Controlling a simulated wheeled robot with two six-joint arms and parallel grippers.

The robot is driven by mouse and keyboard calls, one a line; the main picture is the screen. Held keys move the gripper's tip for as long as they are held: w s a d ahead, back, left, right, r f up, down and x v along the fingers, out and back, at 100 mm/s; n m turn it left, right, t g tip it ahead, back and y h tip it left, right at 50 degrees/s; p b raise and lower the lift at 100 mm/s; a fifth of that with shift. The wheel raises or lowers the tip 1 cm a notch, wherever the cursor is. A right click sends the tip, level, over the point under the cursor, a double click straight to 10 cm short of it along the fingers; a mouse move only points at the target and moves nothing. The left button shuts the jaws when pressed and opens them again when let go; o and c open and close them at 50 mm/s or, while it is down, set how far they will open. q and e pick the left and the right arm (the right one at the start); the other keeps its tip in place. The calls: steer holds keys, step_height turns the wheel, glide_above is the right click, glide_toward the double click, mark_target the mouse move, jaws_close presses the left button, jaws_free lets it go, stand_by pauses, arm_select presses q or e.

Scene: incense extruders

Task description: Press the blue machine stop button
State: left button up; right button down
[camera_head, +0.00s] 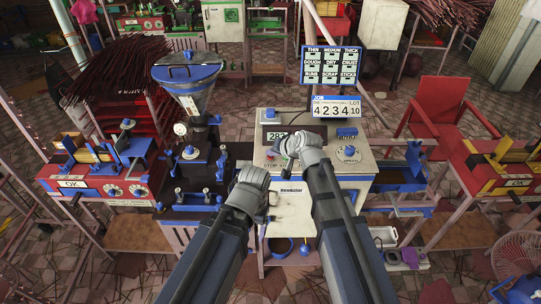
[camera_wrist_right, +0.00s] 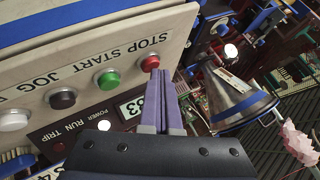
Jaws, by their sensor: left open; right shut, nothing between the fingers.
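The blue machine's cream control panel (camera_head: 330,155) is in the middle of the head view, with a lit display (camera_head: 277,136). In the right wrist view the red stop button (camera_wrist_right: 150,63) sits at the end of a button row, beside the label STOP. My right gripper (camera_wrist_right: 160,74) is shut and empty. Its fingertips are right by the stop button and overlap its lower edge in the picture; I cannot tell if they touch. In the head view my right wrist is over the panel. My left gripper (camera_head: 265,208) is open, low in front of the machine, its fingers mostly hidden.
Next to the stop button are a green start button (camera_wrist_right: 109,80), a black jog button (camera_wrist_right: 62,98) and a white button (camera_wrist_right: 13,118). A metal hopper (camera_head: 188,80) stands left of the panel. A red machine (camera_head: 100,180) is at left, a red chair (camera_head: 437,110) at right.

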mark_target(272, 161)
steer(key=shift+r+p, duration=0.55)
steer(key=shift+r, duration=0.15)
step_height(272, 161, up, 5)
steer(key=p, duration=0.5)
stand_by(0.5)
steer(key=s+d+f+n+g+h+b, duration=0.2)
steer(key=s+f, duration=0.3)
steer(key=s, duration=0.3)
steer(key=s+d+f+n+g+h+b, duration=0.1)
steer(key=s+f+g+h+b, duration=0.1)
steer(key=s, duration=0.7)
steer(key=s+d+f+n+g+h+b, duration=0.2)
steer(key=s+f+b, duration=0.3)
steer(key=s+f, duration=0.3)
steer(key=shift+s+d+f+n+g+h, duration=0.3)
steer(key=shift+s+g+h, duration=0.1)
steer(key=shift+g, duration=0.5)
